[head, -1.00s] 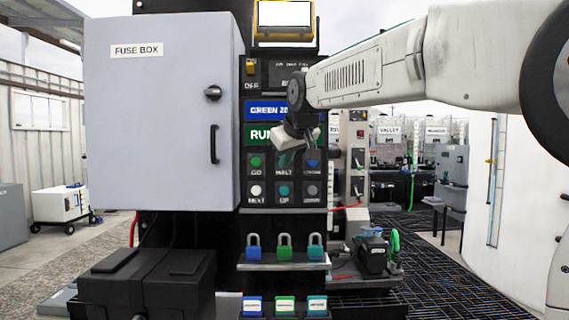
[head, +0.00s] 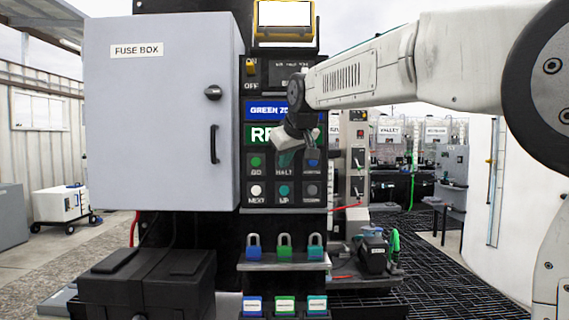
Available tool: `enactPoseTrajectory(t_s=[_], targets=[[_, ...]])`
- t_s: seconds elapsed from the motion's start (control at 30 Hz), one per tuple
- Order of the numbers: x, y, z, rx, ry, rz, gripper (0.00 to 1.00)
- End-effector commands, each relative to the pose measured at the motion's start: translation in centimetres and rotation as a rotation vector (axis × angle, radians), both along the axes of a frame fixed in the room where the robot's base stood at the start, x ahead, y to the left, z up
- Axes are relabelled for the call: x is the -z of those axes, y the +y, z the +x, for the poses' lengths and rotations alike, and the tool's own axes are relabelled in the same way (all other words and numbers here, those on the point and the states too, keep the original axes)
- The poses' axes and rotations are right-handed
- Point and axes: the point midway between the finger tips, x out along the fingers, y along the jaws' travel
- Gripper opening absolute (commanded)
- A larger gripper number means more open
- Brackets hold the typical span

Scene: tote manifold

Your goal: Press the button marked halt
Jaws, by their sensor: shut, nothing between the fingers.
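The button panel (head: 270,190) shows two rows of labelled buttons. The label HALT (head: 285,172) is in the middle of the upper row, right of the green GO button (head: 255,161). The halt button itself, above its label, is mostly hidden behind my gripper (head: 286,158). My gripper is shut and empty, pointing down and toward the panel, with its tip over the halt button's place. I cannot tell whether the tip touches the button.
A blue button (head: 312,163) is right of halt; white NEXT (head: 255,190) and teal UP (head: 284,190) are below. The grey fuse box (head: 160,120) juts out at left. Several padlocks (head: 284,246) stand on a shelf below.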

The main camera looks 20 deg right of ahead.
Motion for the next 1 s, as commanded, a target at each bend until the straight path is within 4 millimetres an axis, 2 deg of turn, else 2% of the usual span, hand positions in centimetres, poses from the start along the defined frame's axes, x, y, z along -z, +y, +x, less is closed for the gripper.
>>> enactPoseTrajectory(t_s=[0.37, 0.7, 1.0], targets=[[0.0, 0.0, -0.1, 0.0, -0.001, 0.0, 0.0], [0.0, 0.6, -1.7, -0.002, -0.001, 0.0, 0.0], [0.1, 0.6, -1.9, 0.0, 0.0, 0.0, 0.0]])
